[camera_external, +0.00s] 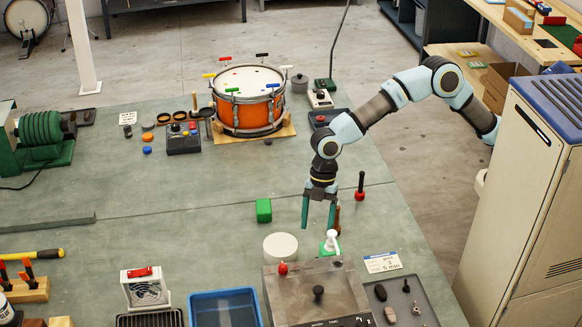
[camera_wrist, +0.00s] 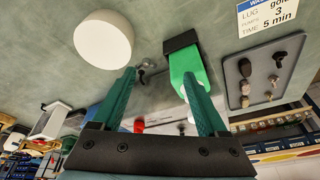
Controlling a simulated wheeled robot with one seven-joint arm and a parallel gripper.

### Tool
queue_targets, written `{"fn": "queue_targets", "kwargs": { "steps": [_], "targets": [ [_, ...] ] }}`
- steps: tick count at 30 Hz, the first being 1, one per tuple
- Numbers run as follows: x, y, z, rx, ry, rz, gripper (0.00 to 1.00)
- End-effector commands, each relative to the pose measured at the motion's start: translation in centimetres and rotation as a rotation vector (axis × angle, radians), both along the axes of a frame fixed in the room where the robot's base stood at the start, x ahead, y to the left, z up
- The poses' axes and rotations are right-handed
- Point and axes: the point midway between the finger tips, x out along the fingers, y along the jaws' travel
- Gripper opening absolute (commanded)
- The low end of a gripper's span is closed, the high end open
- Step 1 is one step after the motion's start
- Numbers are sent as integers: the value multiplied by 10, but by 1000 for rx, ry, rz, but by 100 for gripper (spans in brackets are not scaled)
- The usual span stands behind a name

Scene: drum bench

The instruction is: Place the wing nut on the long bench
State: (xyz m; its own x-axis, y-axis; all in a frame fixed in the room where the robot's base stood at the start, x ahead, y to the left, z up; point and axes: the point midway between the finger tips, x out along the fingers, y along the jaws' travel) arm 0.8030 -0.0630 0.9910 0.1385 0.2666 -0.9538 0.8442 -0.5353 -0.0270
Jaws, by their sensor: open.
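My gripper (camera_external: 318,226) is open and points down over the front part of the long green bench (camera_external: 190,225). In the wrist view its two green fingers (camera_wrist: 160,85) stand wide apart with nothing held between them. A small dark metal piece (camera_wrist: 148,62), which looks like the wing nut, shows just beyond and between the fingertips, apart from them. It lies between a white round bowl or disc (camera_wrist: 103,40) and a green bottle (camera_wrist: 187,68). I cannot make the wing nut out in the external view.
The green and white bottle (camera_external: 331,243) stands close to the right finger. The white disc (camera_external: 280,247), a green block (camera_external: 263,210) and a grey metal box (camera_external: 290,292) are nearby. A tray of small parts (camera_external: 424,300) lies right. The middle of the bench is clear.

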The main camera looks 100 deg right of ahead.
Motion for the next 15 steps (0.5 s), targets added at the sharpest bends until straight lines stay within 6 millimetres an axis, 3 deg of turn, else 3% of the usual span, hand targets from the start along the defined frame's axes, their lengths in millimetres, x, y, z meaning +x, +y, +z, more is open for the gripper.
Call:
{"fn": "queue_targets", "kwargs": {
  "steps": [8,15],
  "targets": [
    [-132,-48,-5,-114,82,-441,76],
    [-265,-88,-18,-129,117,-863,76]
  ]
}}
